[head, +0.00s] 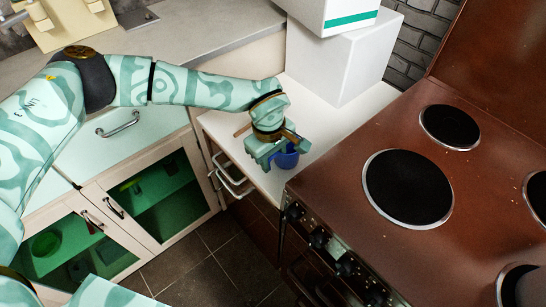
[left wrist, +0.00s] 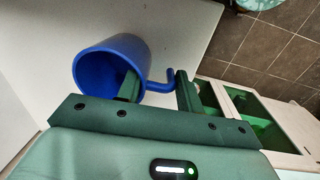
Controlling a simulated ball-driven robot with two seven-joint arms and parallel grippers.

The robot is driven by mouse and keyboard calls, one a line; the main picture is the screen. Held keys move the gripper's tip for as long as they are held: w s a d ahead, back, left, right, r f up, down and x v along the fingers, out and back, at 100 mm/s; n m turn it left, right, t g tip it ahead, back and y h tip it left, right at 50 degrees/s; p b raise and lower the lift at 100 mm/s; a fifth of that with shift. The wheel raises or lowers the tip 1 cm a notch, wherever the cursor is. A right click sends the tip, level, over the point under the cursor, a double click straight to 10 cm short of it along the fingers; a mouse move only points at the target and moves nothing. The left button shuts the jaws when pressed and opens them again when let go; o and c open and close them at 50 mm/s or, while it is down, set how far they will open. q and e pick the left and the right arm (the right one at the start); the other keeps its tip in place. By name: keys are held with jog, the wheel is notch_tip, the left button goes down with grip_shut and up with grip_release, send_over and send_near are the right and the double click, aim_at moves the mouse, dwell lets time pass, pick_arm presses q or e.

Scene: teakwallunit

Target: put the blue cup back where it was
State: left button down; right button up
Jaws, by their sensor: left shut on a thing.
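The blue cup (head: 287,159) is at the narrow white counter, partly hidden behind my left gripper (head: 277,149). In the left wrist view the cup (left wrist: 98,62) shows its open mouth and a hooked handle (left wrist: 160,82) on its right side. My left gripper (left wrist: 158,88) is shut on the cup: one finger reaches at the cup's mouth, and the other is outside by the handle. I cannot tell whether the cup's base touches the counter. My right gripper is not in view.
White boxes (head: 330,60) are stacked at the back of the white counter (head: 272,180). A brown stove (head: 350,235) with black hotplates stands close on the right. Glass-fronted cabinets (head: 160,195) are at left, and dark floor tiles (head: 205,265) lie below.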

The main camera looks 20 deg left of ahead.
pick_arm(q)
jog(key=shift+f, duration=0.15)
jog(key=c, duration=0.9)
grip_release()
jog(key=r+p, duration=0.1)
jog(key=r, duration=0.3)
jog(key=r+p, duration=0.1)
jog(key=r, duration=0.3)
jog(key=r+p, duration=0.1)
jog(key=r, duration=0.3)
jog(key=shift+s+a+r+p, duration=0.15)
jog(key=shift+s+a+p, duration=0.1)
jog(key=shift+s+p, duration=0.15)
